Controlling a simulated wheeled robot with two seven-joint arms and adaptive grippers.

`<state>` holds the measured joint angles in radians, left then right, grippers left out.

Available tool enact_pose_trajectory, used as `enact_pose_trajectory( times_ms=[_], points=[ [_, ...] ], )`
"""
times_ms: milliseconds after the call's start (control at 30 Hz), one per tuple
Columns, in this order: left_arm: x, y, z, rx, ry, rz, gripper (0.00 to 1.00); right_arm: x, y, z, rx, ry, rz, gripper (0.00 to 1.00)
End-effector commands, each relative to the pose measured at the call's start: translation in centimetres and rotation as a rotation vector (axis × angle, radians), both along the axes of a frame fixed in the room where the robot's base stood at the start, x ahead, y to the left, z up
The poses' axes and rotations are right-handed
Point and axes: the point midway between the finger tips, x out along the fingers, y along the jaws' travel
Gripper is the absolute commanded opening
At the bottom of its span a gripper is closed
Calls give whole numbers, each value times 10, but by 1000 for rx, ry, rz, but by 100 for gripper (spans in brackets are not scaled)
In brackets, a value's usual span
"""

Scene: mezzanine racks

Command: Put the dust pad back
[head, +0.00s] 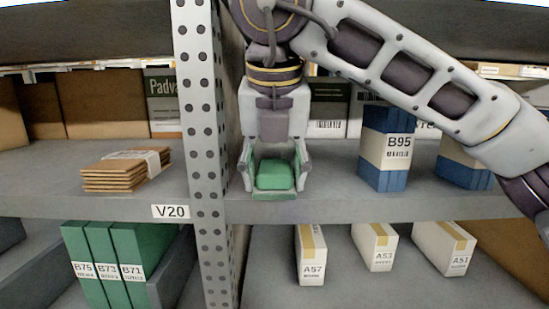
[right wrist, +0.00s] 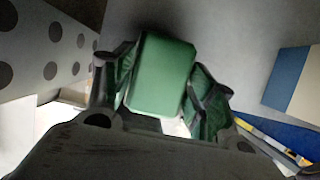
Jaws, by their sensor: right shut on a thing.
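The dust pad appears to be the green block (head: 275,174) between the fingers of my right gripper (head: 274,180), at the shelf's front edge just right of the perforated post. My right gripper is shut on it, with one finger on each side. In the right wrist view the green block (right wrist: 162,75) sits between the two fingers (right wrist: 165,95), slightly tilted. A lower green strip shows under the block in the head view. I cannot tell whether the block touches the shelf. My left gripper is not in view.
The perforated post (head: 203,150) stands close left of my gripper. Blue-and-white B95 boxes (head: 385,152) stand to the right on the shelf (head: 330,205). Flat brown cardboard (head: 125,172) lies left of the post. Green binders (head: 120,262) and white cartons (head: 311,257) fill the level below.

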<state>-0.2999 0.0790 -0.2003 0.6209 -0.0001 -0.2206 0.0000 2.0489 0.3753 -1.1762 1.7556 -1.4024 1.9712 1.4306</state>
Motion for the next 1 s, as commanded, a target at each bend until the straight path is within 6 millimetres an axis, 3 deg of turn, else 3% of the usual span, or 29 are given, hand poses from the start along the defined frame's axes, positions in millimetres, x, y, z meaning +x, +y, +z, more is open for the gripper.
enact_pose_trajectory(
  times_ms=[433, 867, 1000],
  points=[
    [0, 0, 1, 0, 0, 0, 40, 4, 0, 0, 0, 0, -1, 30],
    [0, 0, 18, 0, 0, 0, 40, 48, 0, 1, -1, 0, -1, 30],
    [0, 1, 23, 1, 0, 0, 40, 47, 0, -3, 0, 0, 0, 30]
  ],
)
